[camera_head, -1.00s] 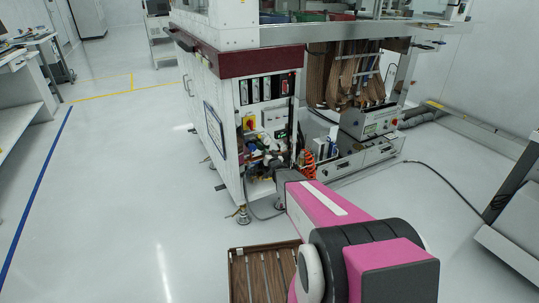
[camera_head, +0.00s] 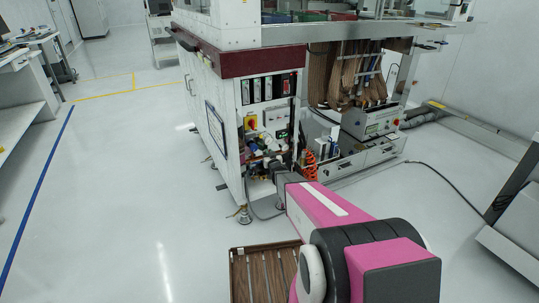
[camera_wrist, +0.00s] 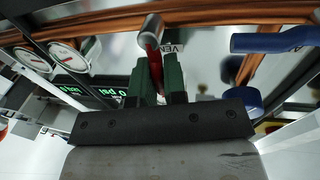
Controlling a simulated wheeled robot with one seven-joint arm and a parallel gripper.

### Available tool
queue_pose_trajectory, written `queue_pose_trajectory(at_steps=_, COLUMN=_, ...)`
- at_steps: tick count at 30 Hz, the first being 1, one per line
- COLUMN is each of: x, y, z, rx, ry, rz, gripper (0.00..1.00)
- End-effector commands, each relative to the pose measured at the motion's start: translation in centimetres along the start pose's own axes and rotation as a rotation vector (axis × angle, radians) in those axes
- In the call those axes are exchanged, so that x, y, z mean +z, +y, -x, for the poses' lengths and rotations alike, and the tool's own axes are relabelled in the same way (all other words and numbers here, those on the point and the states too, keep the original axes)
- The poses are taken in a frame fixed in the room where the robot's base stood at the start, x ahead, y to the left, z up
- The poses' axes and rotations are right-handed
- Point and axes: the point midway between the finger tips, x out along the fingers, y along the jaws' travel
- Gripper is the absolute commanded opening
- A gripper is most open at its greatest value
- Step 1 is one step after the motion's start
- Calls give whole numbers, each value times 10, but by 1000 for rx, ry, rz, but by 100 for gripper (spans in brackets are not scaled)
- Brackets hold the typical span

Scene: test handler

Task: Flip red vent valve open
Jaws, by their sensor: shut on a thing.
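In the wrist view the red vent valve handle (camera_wrist: 154,62) stands between the two green fingers of my gripper (camera_wrist: 156,84), which is shut on it. The handle runs up to a round metal valve body (camera_wrist: 151,27). A white label (camera_wrist: 174,47) reading "VEN" shows just to the right, its end cut off by other parts. In the head view my arm reaches into the open lower front of the white machine (camera_head: 228,185). The gripper and handle there are too small and crowded to make out.
A blue handle (camera_wrist: 275,42) lies close on the right in the wrist view. Two round gauges (camera_wrist: 66,57) and a green digital display (camera_wrist: 100,92) are at left. Copper pipes run along the top.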

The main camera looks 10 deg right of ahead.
Motion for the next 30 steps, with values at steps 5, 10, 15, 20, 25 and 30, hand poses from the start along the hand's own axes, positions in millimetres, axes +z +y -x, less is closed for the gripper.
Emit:
queue_pose_trajectory(at_steps=5, x=1, y=0, z=1, rx=-1, ry=-2, rz=3, gripper=19)
queue_pose_trajectory(at_steps=10, x=0, y=0, z=0, rx=-1, ry=-2, rz=2, gripper=37)
queue_pose_trajectory(at_steps=15, x=0, y=0, z=1, rx=-1, ry=-1, rz=1, gripper=37)
queue_pose_trajectory(at_steps=20, x=0, y=0, z=8, rx=-1, ry=-2, rz=1, gripper=37)
queue_pose_trajectory(at_steps=25, x=-2, y=0, z=28, rx=-1, ry=-1, rz=1, gripper=37)
queue_pose_trajectory(at_steps=30, x=-1, y=-1, z=60, rx=-1, ry=-3, rz=1, gripper=37)
